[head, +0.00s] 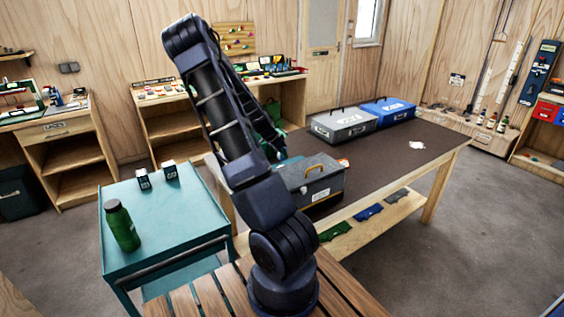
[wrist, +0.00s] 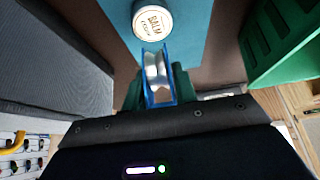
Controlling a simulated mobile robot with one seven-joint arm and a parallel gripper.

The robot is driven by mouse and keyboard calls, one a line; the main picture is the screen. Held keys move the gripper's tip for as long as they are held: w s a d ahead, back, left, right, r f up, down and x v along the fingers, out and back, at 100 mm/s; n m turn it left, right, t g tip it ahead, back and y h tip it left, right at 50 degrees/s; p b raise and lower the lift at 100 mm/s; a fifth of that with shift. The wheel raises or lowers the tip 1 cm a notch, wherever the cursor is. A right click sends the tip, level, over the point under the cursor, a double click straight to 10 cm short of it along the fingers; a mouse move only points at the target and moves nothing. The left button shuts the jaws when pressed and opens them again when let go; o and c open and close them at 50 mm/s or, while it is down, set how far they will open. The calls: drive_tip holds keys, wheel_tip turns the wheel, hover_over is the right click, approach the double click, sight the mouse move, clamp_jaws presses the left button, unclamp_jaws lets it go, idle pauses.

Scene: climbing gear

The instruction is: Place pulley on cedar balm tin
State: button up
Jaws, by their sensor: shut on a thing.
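The pulley (wrist: 157,78), with blue side plates and a silver wheel, is held in my gripper (wrist: 157,88) in the wrist view. My gripper is shut on it. The balm tin (wrist: 152,20), round with a white lid lettered "BALM", is at the top of the wrist view on a teal surface (wrist: 192,28). The pulley appears just below the tin in that picture, with a small gap between them; its height above the surface is hard to tell. In the head view my arm hides the pulley and the tin.
A grey toolbox (head: 311,182) stands on the brown workbench (head: 388,151); a grey wall (wrist: 50,60) is close on the left in the wrist view. A green box (wrist: 275,40) is on the right. Grey (head: 343,124) and blue (head: 388,110) cases stand at the bench's back.

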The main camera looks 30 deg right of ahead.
sight(282, 160)
drive_tip(key=shift+f, duration=2.25)
drive_tip(key=shift+f, duration=0.15)
drive_tip(key=o, duration=1)
